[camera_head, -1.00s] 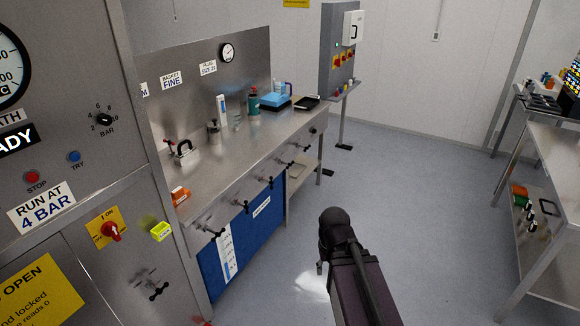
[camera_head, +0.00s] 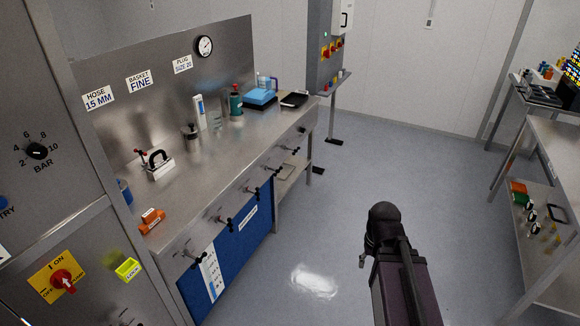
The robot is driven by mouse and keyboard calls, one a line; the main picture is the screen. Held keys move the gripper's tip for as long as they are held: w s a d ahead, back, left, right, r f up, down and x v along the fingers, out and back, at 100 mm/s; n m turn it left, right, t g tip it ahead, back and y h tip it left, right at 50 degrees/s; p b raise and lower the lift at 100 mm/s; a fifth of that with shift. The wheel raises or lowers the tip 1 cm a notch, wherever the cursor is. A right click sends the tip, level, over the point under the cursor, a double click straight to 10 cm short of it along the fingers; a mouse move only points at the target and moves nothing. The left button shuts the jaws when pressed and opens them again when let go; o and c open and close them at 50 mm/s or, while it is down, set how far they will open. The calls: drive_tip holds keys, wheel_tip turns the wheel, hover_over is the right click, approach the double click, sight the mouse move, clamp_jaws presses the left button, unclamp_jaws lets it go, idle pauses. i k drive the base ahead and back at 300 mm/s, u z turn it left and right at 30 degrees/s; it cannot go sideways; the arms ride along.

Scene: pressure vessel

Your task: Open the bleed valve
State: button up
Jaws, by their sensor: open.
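No label in view reads bleed valve, so I cannot tell which fitting it is. Several black-handled valves line the bench front, including a near one (camera_head: 192,254), a middle one (camera_head: 250,192) and a far one (camera_head: 293,150). A dark handle (camera_head: 127,318) also shows low on the grey cabinet, cut by the bottom edge. My arm (camera_head: 400,265) rises from the bottom right of centre, over the floor and apart from the bench. My gripper's fingers cannot be made out; the arm's dark rounded joint hides what lies beyond it.
The steel bench (camera_head: 175,205) holds an orange block (camera_head: 151,220), a black-handled block (camera_head: 158,165) and bottles. The grey cabinet (camera_head: 50,200) bears a red rotary switch (camera_head: 63,281) and yellow lock (camera_head: 127,269). A steel table (camera_head: 560,150) stands right. The floor between is clear.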

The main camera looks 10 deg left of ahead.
sight(277, 172)
drive_tip(key=z, duration=0.4)
drive_tip(key=i, duration=1.5)
drive_tip(key=u, duration=0.5)
drive_tip(key=i, duration=0.65)
drive_tip(key=u, duration=0.45)
